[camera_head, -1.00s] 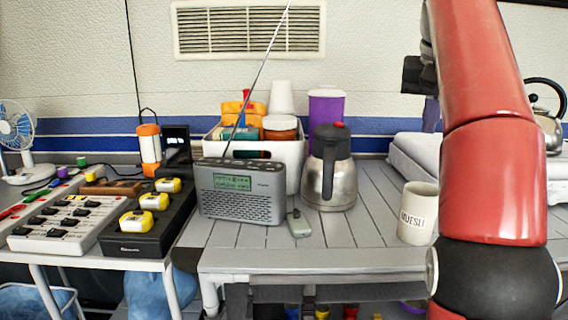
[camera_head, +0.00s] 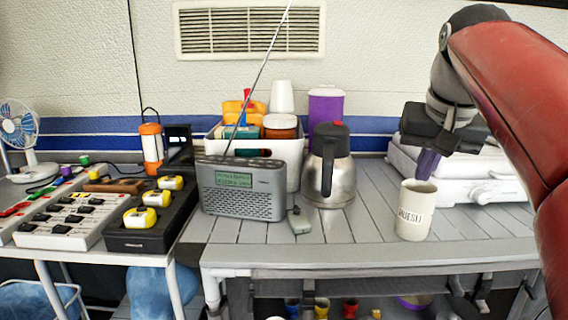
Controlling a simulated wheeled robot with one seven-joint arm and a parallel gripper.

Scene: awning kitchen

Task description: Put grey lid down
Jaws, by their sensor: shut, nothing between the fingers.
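I cannot pick out a separate loose grey lid. The steel jug (camera_head: 330,182) stands upright on the slatted table, with a dark grey top (camera_head: 331,137) and a red button on it. A flat pale appliance (camera_head: 480,190) lies at the right, partly hidden behind my arm; I cannot tell whether it has a lid. My gripper (camera_head: 426,165) points downward with purple fingers, in front of that appliance and just above the mug in the picture. It is shut and empty. The depth gap to the mug is unclear.
A cream mug (camera_head: 415,212) with lettering stands below my gripper. A grey radio (camera_head: 240,190) with a long antenna and a white bin (camera_head: 290,160) of containers stand left. Slatted table (camera_head: 365,230) is clear between jug and mug. A side table (camera_head: 90,256) carries chargers.

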